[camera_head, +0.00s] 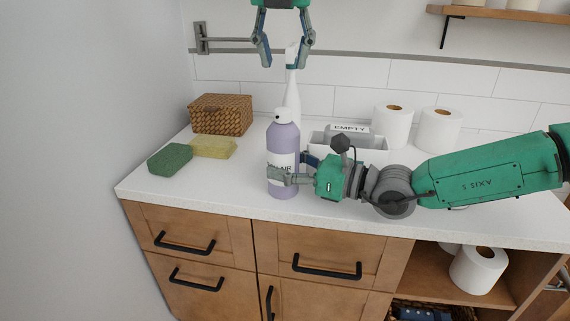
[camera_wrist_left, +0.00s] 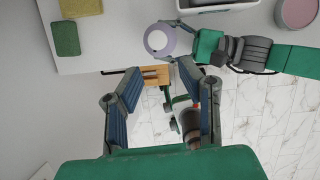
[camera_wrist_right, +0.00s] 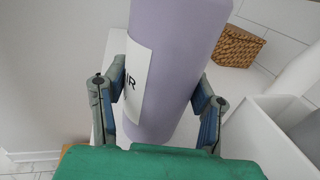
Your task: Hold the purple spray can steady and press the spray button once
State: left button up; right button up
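The purple spray can (camera_head: 283,147) stands upright on the white counter, with a white cap and a white label. My right gripper (camera_head: 290,172) has its fingers on either side of the can's body, low down, and appears closed against it. The right wrist view shows the can (camera_wrist_right: 172,60) between both fingers of this gripper (camera_wrist_right: 160,95). My left gripper (camera_head: 285,58) is open and empty, pointing down, higher than the can. In the left wrist view the round can top (camera_wrist_left: 158,40) lies beyond the fingertips of this gripper (camera_wrist_left: 160,70), apart from them. The spray button's detail is too small to tell.
A white spray bottle (camera_head: 292,95) stands behind the can. A green sponge (camera_head: 170,159), a yellow sponge (camera_head: 212,147) and a wicker basket (camera_head: 220,115) are at left. A white bin (camera_head: 375,155) and toilet rolls (camera_head: 438,130) are at right. A rail (camera_head: 350,56) runs along the wall.

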pick_arm(q)
jog(key=shift+a, duration=0.25)
grip_shut()
jog(key=shift+a, duration=0.55)
jog(key=shift+d, duration=0.1)
